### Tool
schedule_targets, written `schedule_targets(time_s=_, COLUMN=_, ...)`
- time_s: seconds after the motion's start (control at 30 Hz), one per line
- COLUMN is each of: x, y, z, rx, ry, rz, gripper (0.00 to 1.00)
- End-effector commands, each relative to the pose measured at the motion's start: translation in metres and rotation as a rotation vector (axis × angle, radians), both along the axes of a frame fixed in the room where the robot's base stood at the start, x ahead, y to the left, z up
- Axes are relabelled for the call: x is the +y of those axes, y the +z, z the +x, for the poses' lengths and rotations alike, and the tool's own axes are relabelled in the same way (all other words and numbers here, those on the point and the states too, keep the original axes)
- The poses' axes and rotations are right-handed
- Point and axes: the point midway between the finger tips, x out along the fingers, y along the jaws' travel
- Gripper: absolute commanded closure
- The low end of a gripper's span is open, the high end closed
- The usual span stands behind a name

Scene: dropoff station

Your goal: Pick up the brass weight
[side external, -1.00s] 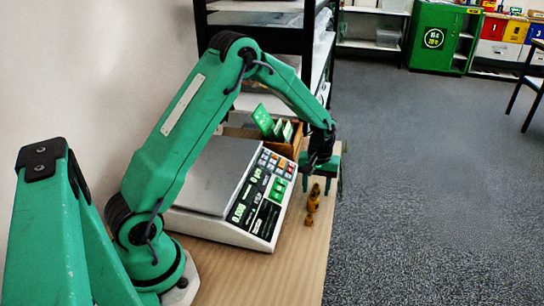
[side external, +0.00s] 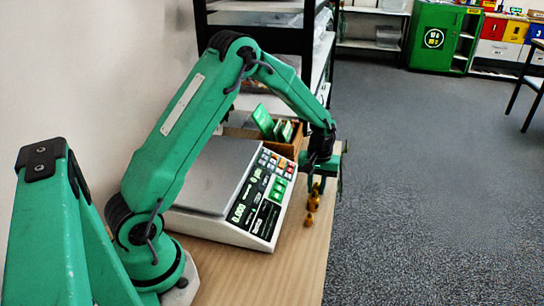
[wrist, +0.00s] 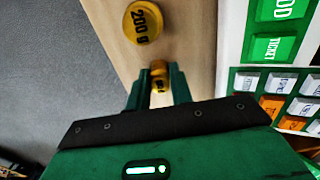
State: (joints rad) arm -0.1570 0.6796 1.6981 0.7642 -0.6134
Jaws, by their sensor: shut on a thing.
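My gripper (side external: 317,182) is low over the table beside the scale. In the wrist view its two green fingers (wrist: 160,73) are shut on a small brass weight (wrist: 159,86), whose printed label is too small to read. The fingers hide part of this weight. A larger brass weight marked 200 g (wrist: 142,22) stands apart from the fingers, toward the top of the wrist view.
A counting scale (side external: 215,175) with a keypad and lit display stands close left of the gripper. A wooden box (side external: 288,147) with green cards is behind it. The wooden table's (side external: 300,265) right edge is close by, with grey floor beyond. A black shelf rack (side external: 265,40) stands behind.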

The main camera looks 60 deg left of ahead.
Motion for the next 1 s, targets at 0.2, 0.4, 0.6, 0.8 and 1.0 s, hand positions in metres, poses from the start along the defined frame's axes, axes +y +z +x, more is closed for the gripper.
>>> schedule_targets(time_s=0.2, x=0.000, y=0.015, z=0.001, rx=-0.004, ry=0.000, rz=0.001, gripper=1.00)
schedule_targets(time_s=0.4, x=-0.002, y=0.043, z=0.000, rx=-0.005, ry=-0.001, rz=0.001, gripper=1.00)
schedule_targets(time_s=0.6, x=-0.036, y=0.062, z=-0.013, rx=-0.004, ry=-0.004, rz=0.001, gripper=1.00)
schedule_targets(time_s=0.8, x=-0.068, y=0.083, z=-0.027, rx=-0.003, ry=-0.005, rz=0.000, gripper=1.00)
schedule_targets(time_s=1.0, x=-0.093, y=0.099, z=-0.037, rx=-0.001, ry=-0.003, rz=0.000, gripper=1.00)
